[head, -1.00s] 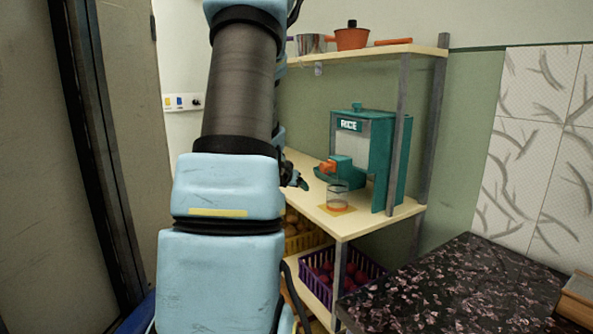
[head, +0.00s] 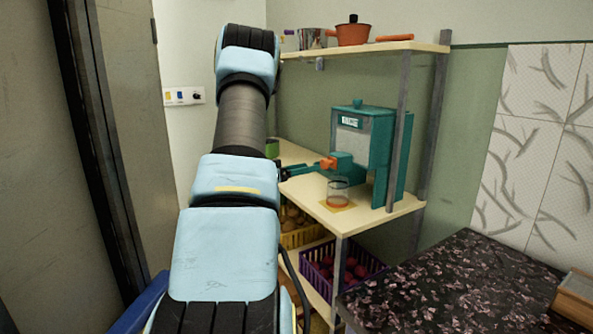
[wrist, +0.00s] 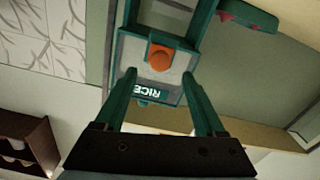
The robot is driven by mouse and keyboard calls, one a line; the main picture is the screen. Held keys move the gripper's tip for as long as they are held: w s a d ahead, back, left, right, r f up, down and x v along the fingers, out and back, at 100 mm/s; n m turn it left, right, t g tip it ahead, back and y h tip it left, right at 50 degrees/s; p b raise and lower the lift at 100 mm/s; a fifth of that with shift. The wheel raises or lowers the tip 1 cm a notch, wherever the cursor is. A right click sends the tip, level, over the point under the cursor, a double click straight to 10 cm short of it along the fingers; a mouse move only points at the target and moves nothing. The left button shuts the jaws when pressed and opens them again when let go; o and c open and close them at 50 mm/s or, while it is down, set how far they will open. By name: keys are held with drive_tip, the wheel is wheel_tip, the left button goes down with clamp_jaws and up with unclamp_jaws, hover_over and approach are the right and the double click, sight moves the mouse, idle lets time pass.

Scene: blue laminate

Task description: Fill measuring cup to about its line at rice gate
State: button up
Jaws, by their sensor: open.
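The teal rice dispenser (head: 377,150) stands on the middle shelf, with an orange gate knob (head: 328,163) on its spout. The clear measuring cup (head: 338,190) with an orange band near its base stands upright below the spout; I cannot make out any rice in it. My gripper (head: 307,169) is open, its dark fingers just left of the knob. In the wrist view, the picture is upside down; the knob (wrist: 160,57) and RICE label (wrist: 150,92) show between the two teal fingers (wrist: 160,80). I cannot tell if a finger touches the knob.
The cup stands on a yellow square mat (head: 352,206) near the shelf's front edge. A grey shelf post (head: 398,125) stands in front of the dispenser. Crates of produce (head: 341,284) sit below, pots (head: 352,34) above. A dark speckled counter (head: 455,285) is at lower right.

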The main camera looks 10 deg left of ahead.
sight(322, 164)
drive_tip(key=shift+x, duration=3.8)
clamp_jaws()
